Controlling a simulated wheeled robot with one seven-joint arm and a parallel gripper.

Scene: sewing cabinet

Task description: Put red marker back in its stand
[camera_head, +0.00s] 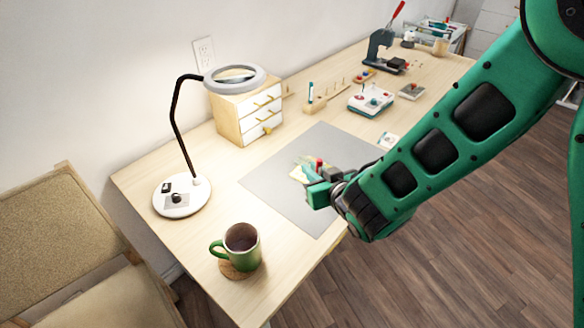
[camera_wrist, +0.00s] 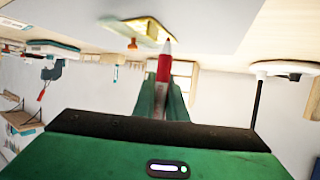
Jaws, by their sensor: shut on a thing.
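The red marker (camera_wrist: 163,68) is held in my gripper (camera_wrist: 162,98), between the two green fingers, its pale tip pointing away from the palm in the wrist view. In the head view my gripper (camera_head: 318,182) is over the grey mat (camera_head: 280,195), and a small red part of the marker (camera_head: 319,163) shows beside the fingers. My gripper is apart from this stand.
A yellowish patch (camera_head: 298,172) lies on the mat by my gripper. A drawer box (camera_head: 247,112), magnifier lamp (camera_head: 182,196) and green mug (camera_head: 242,247) are to the left. A white device (camera_head: 370,100) and a press (camera_head: 382,52) are at the back right.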

